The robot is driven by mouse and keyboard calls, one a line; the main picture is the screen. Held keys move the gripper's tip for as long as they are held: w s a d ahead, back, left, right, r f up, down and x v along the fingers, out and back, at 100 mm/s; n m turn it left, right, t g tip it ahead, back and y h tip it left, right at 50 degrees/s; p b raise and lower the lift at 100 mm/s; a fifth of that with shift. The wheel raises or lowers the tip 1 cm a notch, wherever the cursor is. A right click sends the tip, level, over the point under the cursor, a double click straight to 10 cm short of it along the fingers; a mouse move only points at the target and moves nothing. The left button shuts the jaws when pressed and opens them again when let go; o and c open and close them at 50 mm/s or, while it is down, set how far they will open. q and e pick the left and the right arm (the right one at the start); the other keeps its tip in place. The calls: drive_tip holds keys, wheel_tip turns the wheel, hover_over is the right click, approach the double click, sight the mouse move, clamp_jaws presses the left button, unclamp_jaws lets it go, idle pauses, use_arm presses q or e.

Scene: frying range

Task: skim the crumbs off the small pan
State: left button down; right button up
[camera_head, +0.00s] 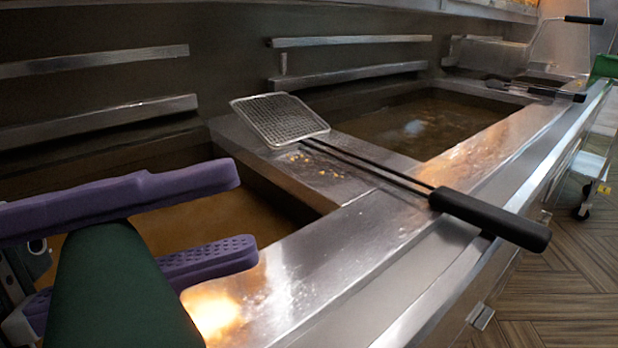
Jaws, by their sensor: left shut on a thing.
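A skimmer with a square wire mesh head (280,120) lies across the steel divider, its black handle (490,218) reaching over the front rim. Brown crumbs (315,166) lie on the divider beside the mesh. Oil fills the near vat (215,216) and the middle vat (432,122); a smaller bay (540,80) is at the far right. I cannot tell for sure which is the small pan. My left gripper (247,214), with purple fingers, is shut on a dark green thing (118,290) above the near vat. Its lower end is cut off. My right gripper is out of view.
Dark-handled tongs (538,92) lie across the far end of the range. A black-handled basket (582,20) stands behind them. A green thing (605,66) is at the right edge, above a wheeled cart (590,180). The front steel rim (330,265) is mostly clear.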

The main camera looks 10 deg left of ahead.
use_arm(q)
drive_tip(key=s+a+p, duration=0.3)
drive_tip(key=s+a, duration=1.3)
drive_tip(key=s, duration=0.2)
wheel_tip(320, 180, up, 14)
drive_tip(key=p, duration=1.6)
drive_tip(key=shift+d+p, duration=0.25)
drive_tip(key=shift+p, duration=0.05)
